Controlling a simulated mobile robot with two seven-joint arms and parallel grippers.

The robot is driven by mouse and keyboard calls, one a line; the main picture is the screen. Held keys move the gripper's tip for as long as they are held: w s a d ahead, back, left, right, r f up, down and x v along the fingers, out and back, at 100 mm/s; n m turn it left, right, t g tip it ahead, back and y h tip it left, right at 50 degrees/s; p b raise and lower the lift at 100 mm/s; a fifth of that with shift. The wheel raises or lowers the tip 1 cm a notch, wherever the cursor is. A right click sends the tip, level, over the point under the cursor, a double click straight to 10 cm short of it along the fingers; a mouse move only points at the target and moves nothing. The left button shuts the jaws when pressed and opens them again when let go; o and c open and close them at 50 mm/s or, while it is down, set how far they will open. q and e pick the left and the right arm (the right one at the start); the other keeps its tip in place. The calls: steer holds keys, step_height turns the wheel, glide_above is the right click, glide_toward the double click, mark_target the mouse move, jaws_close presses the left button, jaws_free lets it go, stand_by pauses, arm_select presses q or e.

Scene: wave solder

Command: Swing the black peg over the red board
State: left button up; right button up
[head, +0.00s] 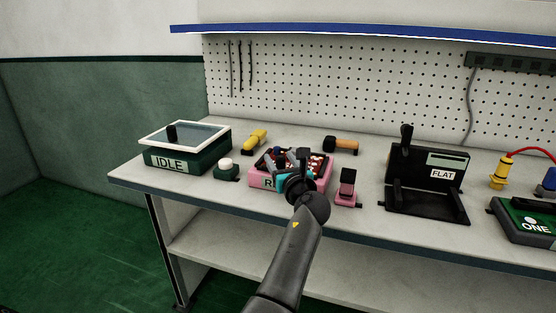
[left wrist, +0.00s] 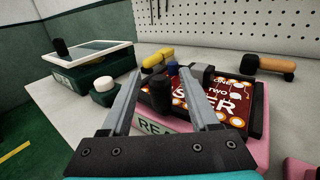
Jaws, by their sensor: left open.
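The red board (left wrist: 212,103) with white lettering lies in a pink holder (left wrist: 262,150), whose front label is partly covered. In the head view the holder (head: 326,183) stands mid-bench, with my left gripper (head: 298,163) over it, hiding part of the board. In the left wrist view my left gripper (left wrist: 162,76) is open, its two grey fingers spread. A black upright peg (left wrist: 160,94) shows between the fingers at the board's left edge; I cannot tell whether either finger touches it. A smaller blue piece (left wrist: 173,68) stands behind it. My right gripper is not in view.
A green IDLE box (head: 185,160) with a framed lid stands left, beside a white button (head: 226,164). A yellow-handled tool (head: 256,138) and an orange-handled tool (head: 345,144) lie behind.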

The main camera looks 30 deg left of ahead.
arm_select(q)
jaws_close()
stand_by(0.5)
